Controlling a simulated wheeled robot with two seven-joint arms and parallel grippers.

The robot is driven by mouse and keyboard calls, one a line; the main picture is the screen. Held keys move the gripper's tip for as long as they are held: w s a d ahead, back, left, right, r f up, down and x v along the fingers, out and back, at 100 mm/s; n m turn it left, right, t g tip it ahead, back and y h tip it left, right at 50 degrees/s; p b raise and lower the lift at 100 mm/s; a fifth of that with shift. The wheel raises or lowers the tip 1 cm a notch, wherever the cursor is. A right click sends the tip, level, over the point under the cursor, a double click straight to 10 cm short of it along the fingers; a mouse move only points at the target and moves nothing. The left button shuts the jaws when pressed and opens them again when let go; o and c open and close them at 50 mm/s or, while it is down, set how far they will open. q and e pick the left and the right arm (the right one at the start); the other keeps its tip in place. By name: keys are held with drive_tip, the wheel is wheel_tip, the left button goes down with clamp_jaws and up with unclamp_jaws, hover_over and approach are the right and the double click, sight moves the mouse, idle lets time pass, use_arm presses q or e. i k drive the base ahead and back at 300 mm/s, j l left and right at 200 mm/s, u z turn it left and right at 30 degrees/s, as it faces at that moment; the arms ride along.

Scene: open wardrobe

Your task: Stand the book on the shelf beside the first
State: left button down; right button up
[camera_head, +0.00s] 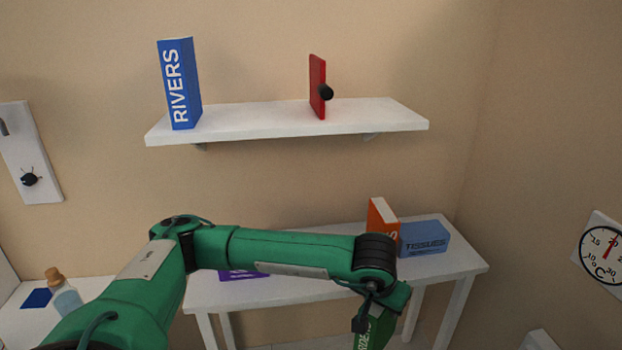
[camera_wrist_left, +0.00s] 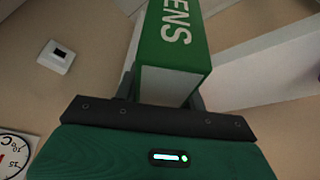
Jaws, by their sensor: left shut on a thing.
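A blue book marked RIVERS (camera_head: 180,84) stands upright at the left end of the white wall shelf (camera_head: 265,121). My left gripper (camera_head: 372,312) is low in front of the white table, below shelf height, and shut on a green book (camera_head: 372,337). The head view cuts off the lower part of this book. In the left wrist view the green book (camera_wrist_left: 172,45) sits between the fingers of the gripper (camera_wrist_left: 163,92), with white letters ending in ENS on its spine. My right gripper is not in view.
A red upright plate with a black knob (camera_head: 317,88) stands on the shelf; the shelf between it and the blue book is clear. The white table (camera_head: 465,264) holds an orange book (camera_head: 379,218), a blue tissue box (camera_head: 424,239) and a purple item (camera_head: 243,275). A bottle (camera_head: 65,297) stands left.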

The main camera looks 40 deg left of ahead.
sight(235, 118)
drive_tip(key=u, duration=0.45)
drive_tip(key=j+u, duration=0.15)
drive_tip(key=u, duration=0.8)
drive_tip(key=j+u, duration=0.2)
drive_tip(key=u, duration=0.7)
drive_tip(key=j+u, duration=0.15)
drive_tip(key=u, duration=0.3)
drive_tip(key=i+j+u, duration=0.25)
drive_tip(key=i+z, duration=0.1)
drive_tip(key=z, duration=0.95)
